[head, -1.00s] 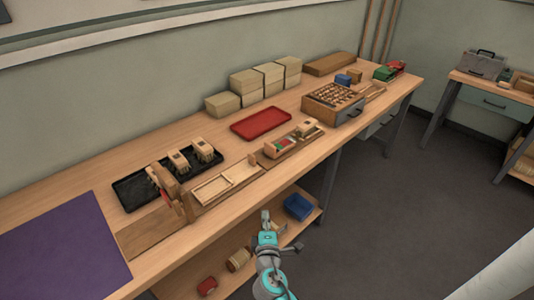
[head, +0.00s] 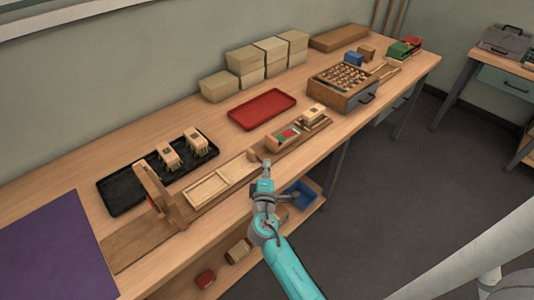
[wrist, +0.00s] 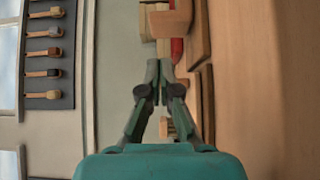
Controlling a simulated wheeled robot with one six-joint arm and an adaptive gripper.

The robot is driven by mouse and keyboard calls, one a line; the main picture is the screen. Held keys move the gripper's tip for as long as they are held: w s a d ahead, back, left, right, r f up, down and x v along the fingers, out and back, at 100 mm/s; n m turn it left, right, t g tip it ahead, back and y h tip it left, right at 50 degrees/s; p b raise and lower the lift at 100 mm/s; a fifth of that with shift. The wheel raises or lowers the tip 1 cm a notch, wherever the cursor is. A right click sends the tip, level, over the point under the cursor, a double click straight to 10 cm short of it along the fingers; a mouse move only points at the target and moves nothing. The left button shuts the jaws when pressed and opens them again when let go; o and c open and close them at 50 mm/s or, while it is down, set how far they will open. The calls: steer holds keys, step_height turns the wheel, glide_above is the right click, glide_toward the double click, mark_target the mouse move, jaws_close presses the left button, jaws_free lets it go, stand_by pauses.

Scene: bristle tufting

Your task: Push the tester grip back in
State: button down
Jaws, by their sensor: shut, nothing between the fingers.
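The tester appears to be the long wooden fixture (head: 285,138) along the bench front, with a small red and green window and a bristled block (head: 313,115) at its far end. A small upright wooden piece (head: 252,155) stands at its near end; I cannot tell for sure whether it is the grip. My gripper (head: 267,165) is close to that piece at the bench's front edge, and I cannot tell if they touch. In the wrist view my gripper (wrist: 160,80) is shut and empty, with a wooden block (wrist: 170,22) and something red beyond its tips.
A shallow wooden tray (head: 208,188) and an upright wooden stand (head: 155,188) are to the left. A black tray (head: 115,198) holds bristled blocks. A red tray (head: 262,108), stacked boxes (head: 245,60) and a drawer unit (head: 345,97) stand beyond. Below is a shelf with a blue bin (head: 300,193).

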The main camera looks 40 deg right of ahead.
mark_target(272, 143)
steer(key=x, duration=0.9)
steer(key=shift+d, duration=0.15)
steer(key=shift+d+r, duration=0.1)
steer(key=shift+d, duration=0.55)
